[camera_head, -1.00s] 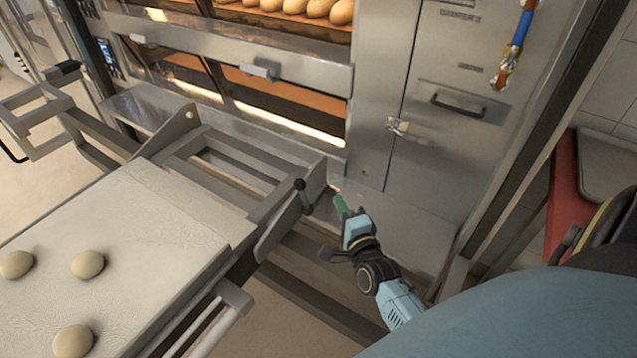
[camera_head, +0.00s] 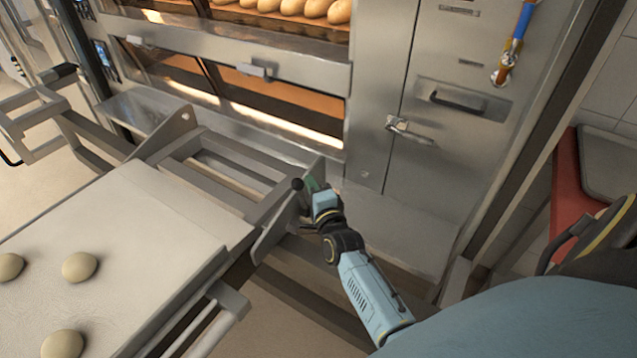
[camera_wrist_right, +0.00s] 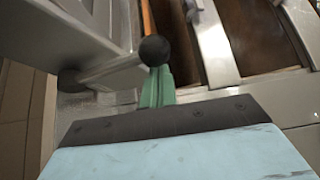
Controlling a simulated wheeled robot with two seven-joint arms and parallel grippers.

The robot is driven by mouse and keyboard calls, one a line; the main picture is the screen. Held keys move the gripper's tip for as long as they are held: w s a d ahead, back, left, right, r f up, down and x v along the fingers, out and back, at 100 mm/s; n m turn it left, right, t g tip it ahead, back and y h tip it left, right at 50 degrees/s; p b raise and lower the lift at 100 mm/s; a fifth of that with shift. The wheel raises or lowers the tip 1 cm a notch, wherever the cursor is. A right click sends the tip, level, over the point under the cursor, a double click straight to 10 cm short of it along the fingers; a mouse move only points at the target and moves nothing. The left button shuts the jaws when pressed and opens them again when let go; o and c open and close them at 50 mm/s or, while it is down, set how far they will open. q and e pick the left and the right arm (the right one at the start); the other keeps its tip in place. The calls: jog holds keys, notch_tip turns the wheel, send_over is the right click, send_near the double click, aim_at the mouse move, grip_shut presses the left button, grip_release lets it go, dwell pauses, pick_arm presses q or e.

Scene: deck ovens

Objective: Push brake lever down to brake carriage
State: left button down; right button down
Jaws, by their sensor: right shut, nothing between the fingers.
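The brake lever shows as a dark round knob (camera_head: 297,184) at the right end of the metal carriage (camera_head: 262,240). My right gripper (camera_head: 312,184) is at the knob, its green fingers shut with nothing between them. In the right wrist view the black knob (camera_wrist_right: 154,50) appears right at the tips of the green fingers (camera_wrist_right: 157,88). Whether they touch cannot be told. Most of the lever's shaft is hidden behind the knob and fingers. My left gripper is not in view.
The carriage's pale loading board (camera_head: 120,235) holds several dough rounds at the left. The deck oven (camera_head: 235,60) stands behind, with bread in its upper deck. A steel cabinet door with a latch (camera_head: 400,125) is to the right. A red surface (camera_head: 566,190) stands at far right.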

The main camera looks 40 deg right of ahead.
aim_at(301, 191)
dwell(0.4)
